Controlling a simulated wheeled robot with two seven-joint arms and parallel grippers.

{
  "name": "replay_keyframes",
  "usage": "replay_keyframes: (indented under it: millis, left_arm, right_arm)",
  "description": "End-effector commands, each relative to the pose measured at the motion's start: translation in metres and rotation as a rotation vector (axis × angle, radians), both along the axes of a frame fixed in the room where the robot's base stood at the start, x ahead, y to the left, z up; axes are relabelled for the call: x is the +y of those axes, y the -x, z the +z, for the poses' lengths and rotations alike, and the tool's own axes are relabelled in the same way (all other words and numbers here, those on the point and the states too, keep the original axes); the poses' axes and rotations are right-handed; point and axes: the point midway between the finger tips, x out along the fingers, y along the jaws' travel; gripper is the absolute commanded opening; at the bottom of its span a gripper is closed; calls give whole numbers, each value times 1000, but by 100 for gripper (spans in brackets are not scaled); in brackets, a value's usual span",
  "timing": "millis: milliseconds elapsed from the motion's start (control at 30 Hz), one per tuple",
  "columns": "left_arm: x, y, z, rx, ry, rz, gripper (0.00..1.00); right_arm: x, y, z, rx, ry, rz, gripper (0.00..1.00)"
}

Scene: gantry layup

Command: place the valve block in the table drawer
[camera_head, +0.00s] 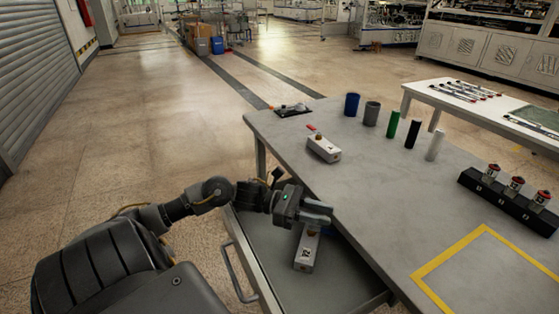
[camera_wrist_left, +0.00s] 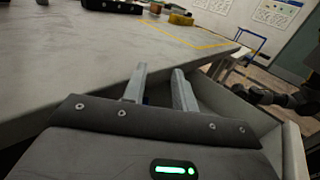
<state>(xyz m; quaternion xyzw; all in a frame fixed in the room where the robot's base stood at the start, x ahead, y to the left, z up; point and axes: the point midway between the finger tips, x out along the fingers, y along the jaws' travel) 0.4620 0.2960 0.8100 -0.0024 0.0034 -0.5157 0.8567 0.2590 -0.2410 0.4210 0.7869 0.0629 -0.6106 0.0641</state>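A pale block (camera_head: 306,252) with a dark mark on its face is in the pulled-out table drawer (camera_head: 275,275), just below my left gripper (camera_head: 325,213). The fingers hide its upper end. A similar pale block (camera_head: 323,149) with a red part at its far end lies on the grey table (camera_head: 375,185). I cannot tell which one is the valve block. In the left wrist view, the fingers of my left gripper (camera_wrist_left: 160,88) stand apart, with nothing visible held between them. My right gripper is not in view.
Blue (camera_head: 352,104), grey (camera_head: 371,113), green (camera_head: 392,125), black (camera_head: 411,134) and white (camera_head: 434,145) cylinders stand behind. A black rack (camera_head: 505,203) with red-topped parts and a yellow-taped outline (camera_head: 480,235) are at right. The drawer's front part is clear.

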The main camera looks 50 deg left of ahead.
Motion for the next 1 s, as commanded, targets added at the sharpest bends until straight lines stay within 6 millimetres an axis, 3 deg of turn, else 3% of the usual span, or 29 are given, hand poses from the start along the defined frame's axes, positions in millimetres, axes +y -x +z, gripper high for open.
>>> replay_keyframes:
  millis: [200,500,700,1000]
  left_arm:
    - [42,19,-4,10,-7,14,37]
    - [88,44,2,-1,-3,10,37]
    - [104,53,3,-5,-2,9,37]
    - [108,55,4,-8,-1,7,37]
  right_arm:
    - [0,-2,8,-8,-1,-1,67]
    - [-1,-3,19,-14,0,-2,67]
    - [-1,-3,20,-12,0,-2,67]
    - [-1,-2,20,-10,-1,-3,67]
